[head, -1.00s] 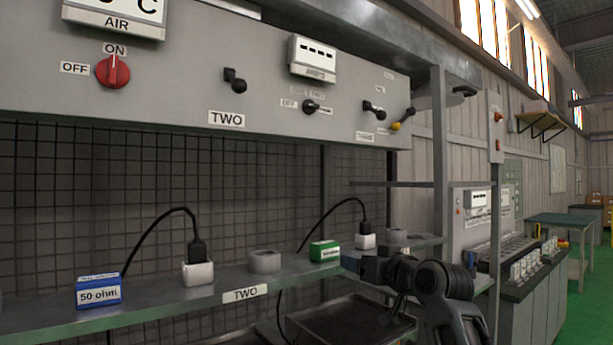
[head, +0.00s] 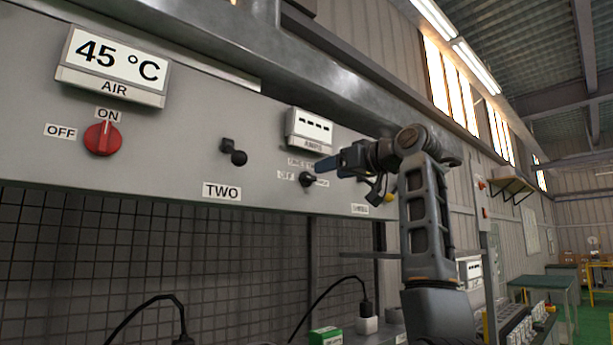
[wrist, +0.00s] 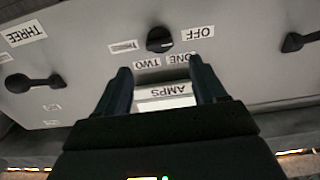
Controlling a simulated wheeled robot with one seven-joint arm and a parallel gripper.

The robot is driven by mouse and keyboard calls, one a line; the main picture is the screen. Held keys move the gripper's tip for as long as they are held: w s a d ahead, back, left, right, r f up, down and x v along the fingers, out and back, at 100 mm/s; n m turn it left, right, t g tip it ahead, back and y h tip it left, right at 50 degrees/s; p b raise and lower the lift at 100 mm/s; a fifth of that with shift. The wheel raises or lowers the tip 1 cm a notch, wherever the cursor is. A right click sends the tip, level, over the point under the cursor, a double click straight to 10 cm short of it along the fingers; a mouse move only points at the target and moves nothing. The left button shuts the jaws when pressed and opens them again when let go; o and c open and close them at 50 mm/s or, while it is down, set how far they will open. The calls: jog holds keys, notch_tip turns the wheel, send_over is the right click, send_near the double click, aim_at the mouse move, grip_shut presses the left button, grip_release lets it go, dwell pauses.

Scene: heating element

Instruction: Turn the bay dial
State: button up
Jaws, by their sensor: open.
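The bay dial (head: 307,180) is a small black knob on the grey panel, below the AMPS display (head: 310,128). In the wrist view, which is upside down, the dial (wrist: 160,39) has OFF, ONE and TWO labels around it and a further small label opposite OFF, too small to read. Which label it points at is hard to tell. My gripper (wrist: 158,70) is open and empty. Its two dark fingers stand spread just short of the dial, which lies between and beyond their tips. In the head view my gripper (head: 327,166) is close to the dial's right side.
A black lever (head: 234,152) stands left of the dial above the TWO label. A red ON/OFF switch (head: 102,138) and a 45 °C AIR display (head: 113,62) are further left. The wrist view shows levers on both sides (wrist: 33,83) (wrist: 300,41). A shelf lies below.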

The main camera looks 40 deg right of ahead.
aim_at(313, 177)
jog(key=w+p, duration=0.2)
jog(key=w, duration=0.5)
jog(key=shift+w+a, duration=0.15)
jog(key=shift+w, duration=0.05)
jog(key=shift+c, duration=0.3)
jog(key=c, duration=1)
jog(key=shift+m, duration=0.4)
jog(key=m, duration=1.1)
jog(key=shift+d+f, duration=0.2)
jog(key=shift+d, duration=0.05)
